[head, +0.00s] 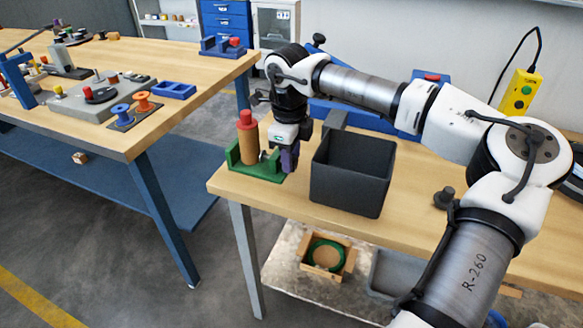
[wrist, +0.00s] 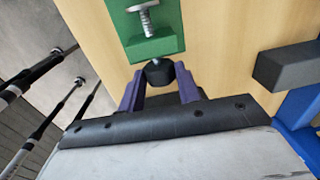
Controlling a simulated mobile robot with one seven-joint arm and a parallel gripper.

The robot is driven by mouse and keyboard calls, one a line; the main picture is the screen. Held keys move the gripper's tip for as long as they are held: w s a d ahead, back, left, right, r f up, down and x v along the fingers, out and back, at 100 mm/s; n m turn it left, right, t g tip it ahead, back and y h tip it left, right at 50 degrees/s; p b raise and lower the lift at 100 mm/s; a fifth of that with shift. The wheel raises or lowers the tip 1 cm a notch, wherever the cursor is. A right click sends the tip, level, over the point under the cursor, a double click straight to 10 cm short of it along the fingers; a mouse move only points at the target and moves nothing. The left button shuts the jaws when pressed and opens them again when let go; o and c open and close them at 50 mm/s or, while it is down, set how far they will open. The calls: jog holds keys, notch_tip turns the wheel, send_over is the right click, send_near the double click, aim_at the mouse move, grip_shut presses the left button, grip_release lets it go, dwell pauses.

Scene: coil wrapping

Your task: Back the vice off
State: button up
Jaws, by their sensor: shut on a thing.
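The green vice (head: 262,172) stands at the left end of the near bench. A brown cylinder with a red top (head: 248,143) stands upright in it. In the wrist view, a metal screw (wrist: 147,20) passes through the vice's green end wall (wrist: 156,46) and has a flat round pad at its far end. A black knob (wrist: 159,73) is on the near side of that wall. My gripper (wrist: 160,78) has its purple fingers shut on this knob, one on each side. My gripper also shows in the head view (head: 289,158), right of the vice. Whether the pad touches the cylinder is unclear.
A dark open bin (head: 352,178) stands close to the right of my gripper. Blue items lie behind my arm, and a small black knob-like piece (head: 444,197) is farther right. Another bench (head: 118,150) on the left holds spools and fixtures. Bare bench shows in front of the bin.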

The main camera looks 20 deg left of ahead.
jog(key=o, duration=0.6)
jog(key=p, duration=0.1)
jog(key=g+p, duration=0.1)
jog(key=p, duration=0.1)
jog(key=shift+w+r, duration=0.2)
jog(key=shift+r, duration=0.1)
jog(key=shift+f+g, duration=0.3)
jog(key=shift+r+g+p, duration=0.3)
jog(key=shift+g+p, duration=0.1)
jog(key=shift+p, duration=0.35)
jog(key=shift+w+p, duration=0.15)
jog(key=shift+p, duration=0.25)
jog(key=shift+f+g, duration=0.35)
jog(key=shift+g, duration=0.05)
